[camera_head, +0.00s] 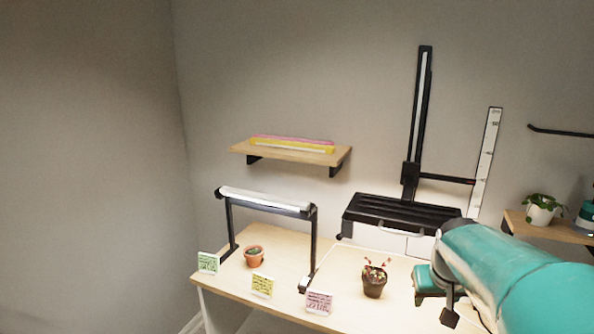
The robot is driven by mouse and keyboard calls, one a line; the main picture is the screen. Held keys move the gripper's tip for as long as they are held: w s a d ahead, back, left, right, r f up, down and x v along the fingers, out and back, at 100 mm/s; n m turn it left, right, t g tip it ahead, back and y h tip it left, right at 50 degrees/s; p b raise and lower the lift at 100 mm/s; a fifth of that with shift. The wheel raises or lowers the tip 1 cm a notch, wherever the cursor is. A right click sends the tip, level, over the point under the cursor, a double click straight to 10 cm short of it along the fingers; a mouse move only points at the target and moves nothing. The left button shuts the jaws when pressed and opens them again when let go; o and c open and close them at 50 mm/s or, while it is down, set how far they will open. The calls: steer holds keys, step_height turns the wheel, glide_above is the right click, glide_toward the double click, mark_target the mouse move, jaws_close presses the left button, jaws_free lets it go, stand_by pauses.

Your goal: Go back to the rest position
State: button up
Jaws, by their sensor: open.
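My arm reaches in from the right edge as a thick teal link. My gripper (436,302) is at its lower left end, above the right part of the light wood table (345,268). Its dark fingers are apart and I see nothing between them. The nearest plant is a reddish one in a brown pot (374,283), standing upright on the table left of my gripper and apart from it in the picture. The lower part of my arm is cut off by the frame.
A lamp frame (265,202) stands over a small terracotta pot (254,257). Green (208,263), yellow (262,286) and pink (319,302) cards line the front edge. A black stand (400,212) is behind. A white-potted plant (541,210) sits on a right shelf; another shelf (290,152) hangs left.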

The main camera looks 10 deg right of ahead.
steer(key=s+a+n+y, duration=0.1)
steer(key=s+a, duration=0.6)
steer(key=a, duration=0.2)
steer(key=s+a+n+t+y, duration=0.1)
steer(key=s+a, duration=0.6)
steer(key=a, duration=0.3)
steer(key=shift+s+r+n, duration=0.2)
steer(key=shift+r+n, duration=0.2)
steer(key=shift+r, duration=0.05)
